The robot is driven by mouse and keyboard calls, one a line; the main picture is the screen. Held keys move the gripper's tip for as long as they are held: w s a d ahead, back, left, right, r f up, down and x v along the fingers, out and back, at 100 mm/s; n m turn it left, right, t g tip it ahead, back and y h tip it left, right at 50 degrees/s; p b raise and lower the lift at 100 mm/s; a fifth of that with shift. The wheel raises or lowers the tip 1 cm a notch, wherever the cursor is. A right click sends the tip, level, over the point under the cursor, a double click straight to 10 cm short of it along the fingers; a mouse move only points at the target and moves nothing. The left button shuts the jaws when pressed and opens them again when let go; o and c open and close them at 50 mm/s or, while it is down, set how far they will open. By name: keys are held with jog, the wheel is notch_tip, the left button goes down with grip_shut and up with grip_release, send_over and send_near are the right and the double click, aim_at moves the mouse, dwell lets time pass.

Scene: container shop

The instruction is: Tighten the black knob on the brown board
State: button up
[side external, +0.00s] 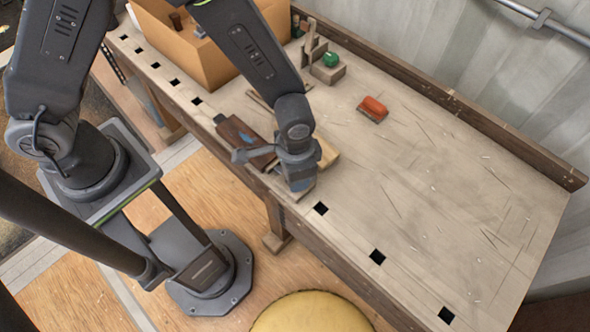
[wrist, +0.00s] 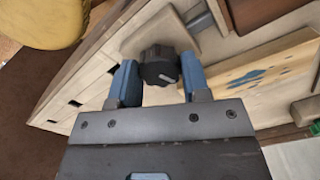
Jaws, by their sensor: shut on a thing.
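The black knob (wrist: 159,66) is round, with a ribbed edge and a white pointer line on its face. It sits on a tan-brown board (wrist: 168,30) with a rounded corner, in the wrist view. My gripper (wrist: 159,75) has its blue fingers on either side of the knob and is shut on it. In the side view my gripper (side external: 301,183) points down at the bench's front edge and hides the knob and most of the board.
A dark brown wooden piece (side external: 233,132) lies left of my gripper on the workbench (side external: 420,190). An orange box (side external: 185,45), a green ball (side external: 330,59) and a red-orange object (side external: 373,108) stand farther back. The bench's right side is clear.

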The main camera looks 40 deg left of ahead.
jog(key=m, duration=0.4)
jog(key=shift+m, duration=0.3)
jog(key=m, duration=0.4)
jog(key=shift+m, duration=0.3)
jog(key=o, duration=0.9)
jog(key=shift+o, duration=0.2)
jog(key=shift+r, duration=0.1)
notch_tip(320, 180, up, 14)
